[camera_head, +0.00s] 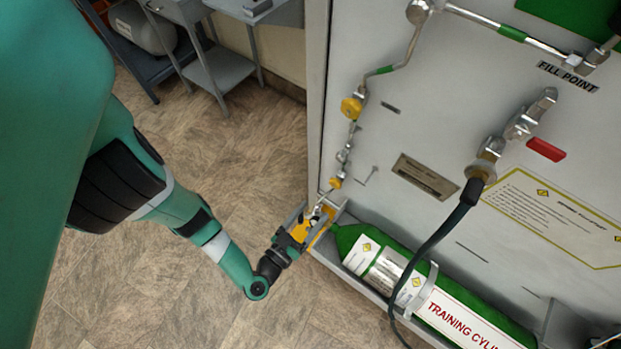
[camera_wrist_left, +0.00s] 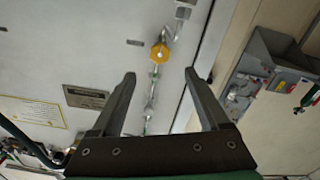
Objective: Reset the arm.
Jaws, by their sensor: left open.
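My left gripper (camera_head: 326,209) is at the lower left edge of the grey panel (camera_head: 400,120), near the neck end of the green training cylinder (camera_head: 470,295). It overlaps the bottom of the hanging pipe and chain in the head view, and I cannot tell whether it touches them. In the left wrist view the two dark fingers (camera_wrist_left: 160,75) are spread apart with nothing between them. A yellow fitting (camera_wrist_left: 159,53) shows beyond their tips. It also shows in the head view (camera_head: 351,108). My right gripper is not in view.
A black hose (camera_head: 437,237) hangs from the valve (camera_head: 488,160) on the panel, across the cylinder. Grey shelving (camera_head: 205,60) stands at the upper left. The tiled floor (camera_head: 240,150) left of the panel is clear. The wrist view shows a wall box (camera_wrist_left: 260,70) at right.

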